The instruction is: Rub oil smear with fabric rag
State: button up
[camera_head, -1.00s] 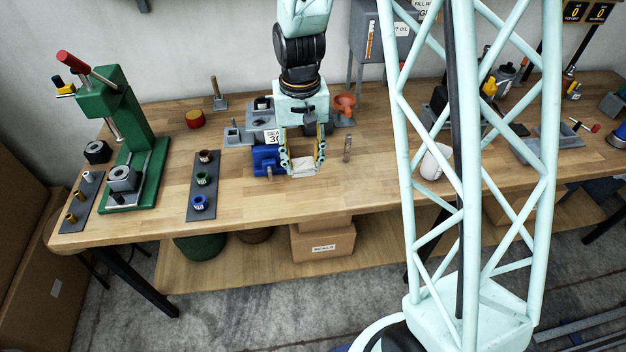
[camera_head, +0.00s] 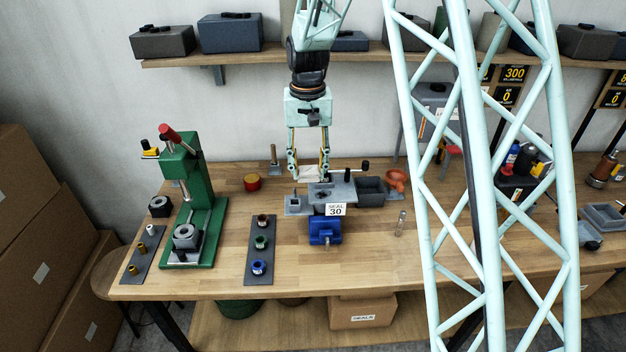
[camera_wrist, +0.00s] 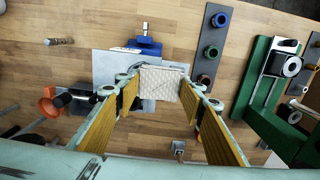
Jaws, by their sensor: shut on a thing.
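A white quilted fabric rag (camera_head: 306,174) is held between the fingertips of my gripper (camera_head: 308,166), which is shut on it. In the wrist view the rag (camera_wrist: 162,85) spans the gap between the two yellow-lined fingers. The gripper is over the back left of the grey bench fixture (camera_head: 344,192), behind the blue block (camera_head: 325,231) and the "SEAL 30" sign (camera_head: 335,210). I cannot tell whether the rag touches the fixture. No oil smear can be made out; part of the grey plate (camera_wrist: 115,63) is hidden by the rag and fingers.
A green press (camera_head: 195,200) stands to the left, with a dark strip of coloured rings (camera_head: 261,250) beside it. An orange funnel (camera_head: 396,177) and a small upright vial (camera_head: 400,222) are to the right. The front middle of the bench is clear.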

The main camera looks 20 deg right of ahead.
jog(key=shift+w+a+r, duration=0.1)
jog(key=shift+w+r, duration=0.05)
jog(key=shift+w, duration=0.05)
dwell(0.3)
